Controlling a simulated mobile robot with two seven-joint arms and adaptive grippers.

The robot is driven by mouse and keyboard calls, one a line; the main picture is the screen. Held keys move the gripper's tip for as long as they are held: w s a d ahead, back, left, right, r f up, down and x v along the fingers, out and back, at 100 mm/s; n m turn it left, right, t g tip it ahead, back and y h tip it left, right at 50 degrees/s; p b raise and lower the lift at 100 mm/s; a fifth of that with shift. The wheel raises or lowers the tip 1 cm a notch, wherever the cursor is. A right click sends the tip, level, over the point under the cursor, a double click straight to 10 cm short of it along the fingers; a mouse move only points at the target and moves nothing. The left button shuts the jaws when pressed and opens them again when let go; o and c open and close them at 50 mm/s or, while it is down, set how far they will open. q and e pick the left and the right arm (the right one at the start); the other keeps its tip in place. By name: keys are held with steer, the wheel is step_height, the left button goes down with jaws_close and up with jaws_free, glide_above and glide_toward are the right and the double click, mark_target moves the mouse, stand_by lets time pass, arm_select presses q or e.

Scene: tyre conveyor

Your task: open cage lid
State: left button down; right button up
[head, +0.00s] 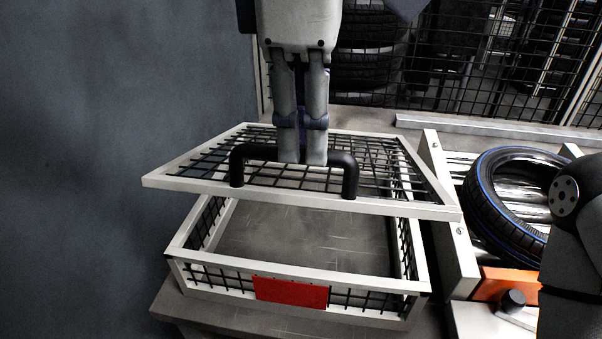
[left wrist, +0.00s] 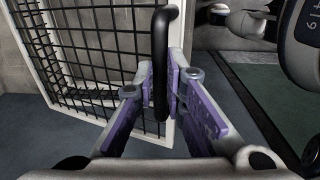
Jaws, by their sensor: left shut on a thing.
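The cage (head: 300,274) is a white-framed box with black mesh sides and a red plate on its front. Its lid (head: 300,198), a white frame with black mesh, is raised at the front, leaving a gap above the box. The inside floor shows bare grey. The black handle (head: 350,176) stands on the lid's front bar. My left gripper (head: 301,158) comes down from above and is shut on the handle. In the left wrist view the fingers (left wrist: 165,95) pinch the black handle bar (left wrist: 160,60), with the lid's mesh (left wrist: 100,50) behind. My right gripper is not in view.
A tyre with a blue stripe (head: 484,206) lies on the roller conveyor to the right of the cage. An orange part (head: 505,281) and a black knob (head: 513,300) are at its front. A mesh fence (head: 480,70) with stacked tyres behind it stands at the back. A plain wall (head: 80,150) is at left.

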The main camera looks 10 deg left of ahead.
arm_select(q)
steer(key=w+r, duration=0.7)
steer(key=r, duration=0.1)
steer(key=shift+w+r, duration=0.2)
steer(key=shift+w, duration=0.05)
steer(key=c, duration=1.6)
jaws_free()
steer(key=shift+w+f, duration=0.15)
steer(key=shift+w, duration=0.1)
steer(key=shift+r, duration=0.25)
